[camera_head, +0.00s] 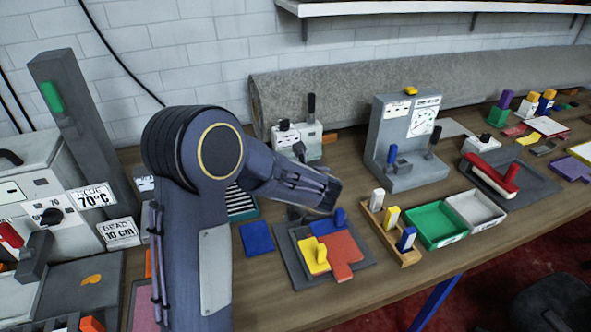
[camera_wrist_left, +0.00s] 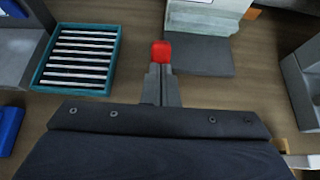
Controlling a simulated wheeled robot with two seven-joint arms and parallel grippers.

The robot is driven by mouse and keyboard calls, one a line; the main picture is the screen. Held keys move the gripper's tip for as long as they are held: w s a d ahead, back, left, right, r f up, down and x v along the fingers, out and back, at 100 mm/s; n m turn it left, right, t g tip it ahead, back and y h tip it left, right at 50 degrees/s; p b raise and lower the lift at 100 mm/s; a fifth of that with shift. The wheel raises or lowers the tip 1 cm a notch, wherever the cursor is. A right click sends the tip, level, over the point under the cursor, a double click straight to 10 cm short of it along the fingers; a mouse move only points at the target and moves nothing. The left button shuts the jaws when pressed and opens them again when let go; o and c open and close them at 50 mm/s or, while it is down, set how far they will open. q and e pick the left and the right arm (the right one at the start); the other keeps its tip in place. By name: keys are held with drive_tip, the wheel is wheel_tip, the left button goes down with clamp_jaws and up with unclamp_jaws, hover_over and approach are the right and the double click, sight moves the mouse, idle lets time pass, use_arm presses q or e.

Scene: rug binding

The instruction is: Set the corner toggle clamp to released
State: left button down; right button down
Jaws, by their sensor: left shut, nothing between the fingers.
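My left gripper (camera_head: 328,196) reaches in from the left, over the far edge of the grey board (camera_head: 355,273) with its blue, red and yellow pieces. In the left wrist view the fingers of this gripper (camera_wrist_left: 161,85) are together and empty. A red block-like tip (camera_wrist_left: 161,53) shows right at the fingertips there; it may be the clamp's handle end, and I cannot tell whether they touch. A dark grey part (camera_head: 295,212) shows under my gripper at the board's far left corner, perhaps the corner toggle clamp. My arm hides most of it, so its position is unclear. My right gripper is not in view.
A teal striped tray (camera_wrist_left: 42,75) lies left of the fingers. A white and grey box (camera_head: 297,138) with a dark lever stands behind my gripper. A tall grey fixture (camera_head: 405,130) stands to the right. A wooden rack (camera_head: 410,257) and a green bin (camera_head: 436,224) stand right of the board.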

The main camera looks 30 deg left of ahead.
use_arm(q)
drive_tip(key=shift+w+a, duration=0.25)
drive_tip(key=shift+a, duration=0.1)
drive_tip(key=shift+x, duration=1.1)
drive_tip(key=shift+w+a+p, duration=0.5)
drive_tip(key=shift+a+p, duration=0.05)
drive_tip(key=shift+p, duration=0.1)
drive_tip(key=shift+w+a+f+g+h+p, duration=0.15)
drive_tip(key=shift+f+g+h+p, duration=0.1)
drive_tip(key=shift+g+h+p, duration=0.2)
drive_tip(key=shift+f, duration=0.15)
drive_tip(key=shift+f, duration=0.1)
